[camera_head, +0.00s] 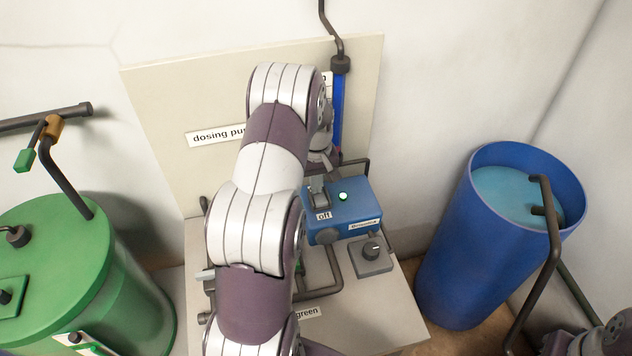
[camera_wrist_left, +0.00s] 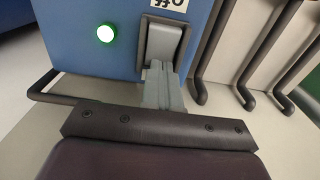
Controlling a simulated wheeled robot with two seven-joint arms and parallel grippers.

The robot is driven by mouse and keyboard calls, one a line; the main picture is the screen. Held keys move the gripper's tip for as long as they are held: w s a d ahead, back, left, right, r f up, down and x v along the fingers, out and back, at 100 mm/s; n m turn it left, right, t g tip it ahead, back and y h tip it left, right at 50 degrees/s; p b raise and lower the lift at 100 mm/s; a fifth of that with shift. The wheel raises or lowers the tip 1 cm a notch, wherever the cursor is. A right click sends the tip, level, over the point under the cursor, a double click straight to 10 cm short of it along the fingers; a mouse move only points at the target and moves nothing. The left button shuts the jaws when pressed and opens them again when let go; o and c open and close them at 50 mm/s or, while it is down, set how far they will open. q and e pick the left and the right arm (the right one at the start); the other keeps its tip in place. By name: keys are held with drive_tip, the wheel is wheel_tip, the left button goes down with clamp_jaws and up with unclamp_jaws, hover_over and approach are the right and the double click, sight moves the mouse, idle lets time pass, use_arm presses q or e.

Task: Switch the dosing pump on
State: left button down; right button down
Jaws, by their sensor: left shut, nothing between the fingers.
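The dosing pump is a blue box (camera_head: 357,205) on a pale stand, with a lit green lamp (camera_head: 343,196) on its top. Its grey rocker switch (camera_head: 321,201) sits left of the lamp, with an "off" label (camera_head: 324,216) at the near end. My left gripper (camera_head: 318,184) comes down at the switch's far end, away from that label. In the left wrist view the closed fingers (camera_wrist_left: 160,88) reach the end of the grey rocker (camera_wrist_left: 163,43) and seem to touch it; the lamp (camera_wrist_left: 106,33) glows green.
A pale backboard (camera_head: 165,95) rises behind the pump. A green tank (camera_head: 60,250) stands left, a blue barrel (camera_head: 450,245) right. My left arm hides part of the stand.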

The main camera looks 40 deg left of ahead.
use_arm(q)
drive_tip(key=shift+f, duration=0.1)
drive_tip(key=shift+s+d, duration=0.1)
drive_tip(key=shift+s+d+p, duration=0.15)
drive_tip(key=shift+p, duration=0.35)
drive_tip(key=shift+s+d+r, duration=0.1)
drive_tip(key=shift+d+r, duration=0.05)
drive_tip(key=shift+r, duration=0.05)
drive_tip(key=shift+s+d+r, duration=0.15)
drive_tip(key=shift+d, duration=0.05)
